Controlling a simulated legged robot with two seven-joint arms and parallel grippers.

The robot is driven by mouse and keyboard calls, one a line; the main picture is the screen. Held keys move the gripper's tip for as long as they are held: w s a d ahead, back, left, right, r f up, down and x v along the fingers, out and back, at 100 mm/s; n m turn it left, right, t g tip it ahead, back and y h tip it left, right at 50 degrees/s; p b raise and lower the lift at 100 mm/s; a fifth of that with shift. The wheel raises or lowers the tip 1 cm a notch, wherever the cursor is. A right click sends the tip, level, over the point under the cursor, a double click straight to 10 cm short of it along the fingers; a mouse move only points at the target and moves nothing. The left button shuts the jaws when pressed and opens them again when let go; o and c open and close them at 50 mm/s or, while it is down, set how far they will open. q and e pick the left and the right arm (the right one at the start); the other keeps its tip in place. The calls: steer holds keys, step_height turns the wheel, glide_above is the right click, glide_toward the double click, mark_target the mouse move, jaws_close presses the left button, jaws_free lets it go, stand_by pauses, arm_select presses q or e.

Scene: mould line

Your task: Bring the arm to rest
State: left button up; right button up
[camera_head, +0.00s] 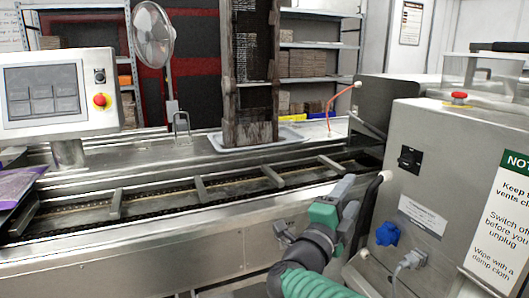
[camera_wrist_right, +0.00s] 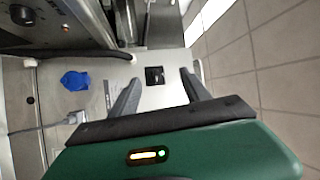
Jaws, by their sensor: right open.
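My right arm comes in from the bottom of the head view, with green and dark grey parts. Its gripper (camera_head: 349,198) is in front of the conveyor, close to the left side of the steel cabinet (camera_head: 428,185). In the right wrist view the two grey fingers of this gripper (camera_wrist_right: 160,78) are spread apart with nothing between them. Beyond them is the cabinet face with a black switch (camera_wrist_right: 154,75). Whether the fingers touch the cabinet cannot be told. My left gripper is not in view.
A steel conveyor (camera_head: 150,245) with crossbars runs across the head view. A control panel (camera_head: 58,92) stands left, a tall dark wooden rack (camera_head: 250,110) behind. The cabinet carries a blue socket cover (camera_head: 388,233) and a plugged-in cable (camera_head: 410,260). Tiled floor (camera_wrist_right: 270,60) is free at right.

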steer(key=s+a+f+n+g+y, duration=0.1)
steer(key=a+f+n+g+y, duration=0.1)
steer(key=f+n+y, duration=0.6)
steer(key=s+a+f+n+g+y, duration=0.1)
steer(key=s+a+f+n+y, duration=0.3)
steer(key=f+n, duration=0.8)
steer(key=s+d+f+n+g, duration=0.2)
steer(key=s+d+f+g, duration=0.25)
steer(key=s+f, duration=0.6)
steer(key=s+d+f+n+g, duration=0.1)
steer(key=s+d+f+g, duration=0.2)
steer(key=s+f+g, duration=0.55)
step_height(320, 180, up, 19)
steer(key=s+t+p, duration=0.2)
steer(key=p, duration=1.8)
steer(key=shift+s+f+t, duration=0.15)
steer(key=shift+s+t, duration=0.15)
steer(key=shift+s, duration=0.05)
steer(key=shift+a, duration=0.1)
